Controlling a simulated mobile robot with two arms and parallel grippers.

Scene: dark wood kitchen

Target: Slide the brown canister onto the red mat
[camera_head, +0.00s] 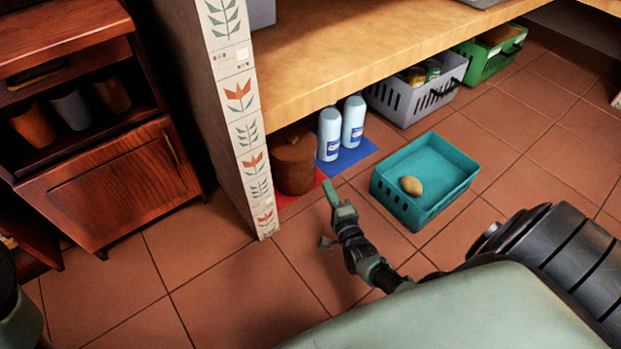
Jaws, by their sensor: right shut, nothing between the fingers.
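The brown canister (294,165) stands upright on the floor under the wooden counter, just right of the tiled post. The red mat (289,201) shows in front of its base and along its right side. The canister appears to stand at least partly on the mat; the post hides their left side, so I cannot tell how fully. My right gripper (331,194) is shut and empty, low over the floor in front and to the right of the canister, apart from it. My left gripper is not in view.
Two white-blue bottles (341,129) stand on a blue mat (350,157) right of the canister. A teal crate (396,201) holding a potato-like item (411,186) sits right of my gripper. Grey (405,116) and green (474,70) baskets are farther back. The tiled post (240,108) borders the left.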

